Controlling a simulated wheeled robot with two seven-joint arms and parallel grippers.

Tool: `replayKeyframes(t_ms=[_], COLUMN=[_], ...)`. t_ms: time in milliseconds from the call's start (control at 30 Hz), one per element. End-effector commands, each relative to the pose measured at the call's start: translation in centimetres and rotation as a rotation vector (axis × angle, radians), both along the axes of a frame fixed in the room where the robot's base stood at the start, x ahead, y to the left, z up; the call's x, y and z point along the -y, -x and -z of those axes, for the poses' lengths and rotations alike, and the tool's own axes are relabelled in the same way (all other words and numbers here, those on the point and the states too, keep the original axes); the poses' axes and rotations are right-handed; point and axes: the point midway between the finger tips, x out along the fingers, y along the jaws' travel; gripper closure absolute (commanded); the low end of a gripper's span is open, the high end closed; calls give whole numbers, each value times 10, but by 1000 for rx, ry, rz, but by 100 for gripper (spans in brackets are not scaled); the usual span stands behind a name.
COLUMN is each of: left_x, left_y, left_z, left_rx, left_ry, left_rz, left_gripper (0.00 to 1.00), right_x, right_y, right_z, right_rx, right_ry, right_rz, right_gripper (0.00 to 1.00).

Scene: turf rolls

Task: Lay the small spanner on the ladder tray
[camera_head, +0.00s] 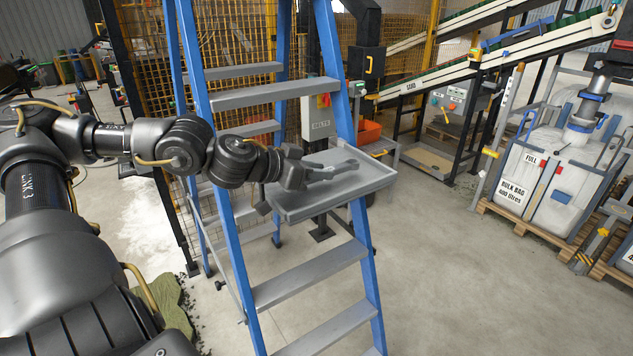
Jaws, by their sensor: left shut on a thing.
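The blue ladder (231,243) stands in front of me with grey steps. Its grey ladder tray (345,192) sticks out at about the middle of the view, with a low rim. My left arm comes in from the left, and my left gripper (301,174) is at the tray's left part. It is shut on the small grey spanner (334,170), which points to the right over the tray. I cannot tell whether the spanner touches the tray surface. The gripper hides the spanner's near end. My right gripper is not in view.
A yellow mesh fence (143,50) stands behind the ladder. An orange bin (368,132) and a control box (448,98) are behind the tray. White bulk bags (553,165) stand on a pallet at the right. The floor right of the ladder is clear.

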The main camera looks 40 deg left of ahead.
Motion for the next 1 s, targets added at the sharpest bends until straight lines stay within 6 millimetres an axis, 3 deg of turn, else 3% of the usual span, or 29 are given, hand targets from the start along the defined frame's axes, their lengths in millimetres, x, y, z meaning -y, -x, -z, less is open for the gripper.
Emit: replayKeyframes(t_ms=[233,700,733,900,1000], left_x=[-2,-2,-2,-2,-2], left_y=[-1,-1,-1,-1,-1], left_z=[31,38,38,37,37], left_rx=[-4,0,0,-1,-1], left_ry=[2,1,1,0,0], left_rz=[-2,-1,-1,-2,-1], left_gripper=[99,99,72,51,51], right_x=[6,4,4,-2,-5], right_y=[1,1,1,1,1], right_z=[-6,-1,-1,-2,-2], right_rx=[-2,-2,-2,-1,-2], right_ry=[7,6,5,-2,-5], right_rz=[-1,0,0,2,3], right_gripper=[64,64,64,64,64])
